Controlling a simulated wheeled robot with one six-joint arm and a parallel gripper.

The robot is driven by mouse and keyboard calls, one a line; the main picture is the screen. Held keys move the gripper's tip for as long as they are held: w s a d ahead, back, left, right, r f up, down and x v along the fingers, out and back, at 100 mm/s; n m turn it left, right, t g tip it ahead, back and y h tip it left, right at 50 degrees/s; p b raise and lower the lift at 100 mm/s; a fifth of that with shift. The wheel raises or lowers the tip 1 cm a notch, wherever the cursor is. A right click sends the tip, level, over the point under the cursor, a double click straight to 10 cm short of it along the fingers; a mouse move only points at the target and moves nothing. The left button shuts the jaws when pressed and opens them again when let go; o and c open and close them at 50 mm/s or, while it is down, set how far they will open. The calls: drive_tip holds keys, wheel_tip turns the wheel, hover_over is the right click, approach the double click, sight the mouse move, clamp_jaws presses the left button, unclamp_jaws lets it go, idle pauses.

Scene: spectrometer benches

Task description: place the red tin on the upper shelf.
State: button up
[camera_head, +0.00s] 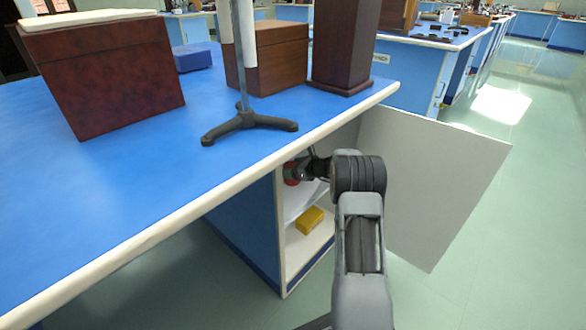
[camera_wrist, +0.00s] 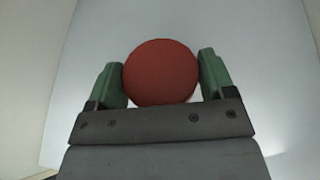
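The red tin (camera_wrist: 160,72) is round and sits between the two green fingers of my gripper (camera_wrist: 163,80) in the wrist view. Both fingers touch its sides. In the head view the red tin (camera_head: 291,173) shows partly inside the open cabinet, with my gripper (camera_head: 298,168) at it and my arm covering part of the opening. The upper shelf (camera_head: 303,201) is a pale board inside the cabinet, just below the tin. I cannot tell whether the tin touches the shelf.
A yellow block (camera_head: 310,220) lies in the lower compartment. The cabinet door (camera_head: 430,180) stands open to the right of my arm. The blue bench top (camera_head: 150,190) above carries a stand (camera_head: 247,122) and wooden boxes (camera_head: 105,75).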

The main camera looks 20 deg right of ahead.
drive_tip(key=o, duration=0.3)
drive_tip(key=shift+s+r, duration=0.1)
drive_tip(key=shift+r, duration=0.1)
drive_tip(key=p+v, duration=0.4)
drive_tip(key=v, duration=0.8)
drive_tip(key=shift+f, duration=0.1)
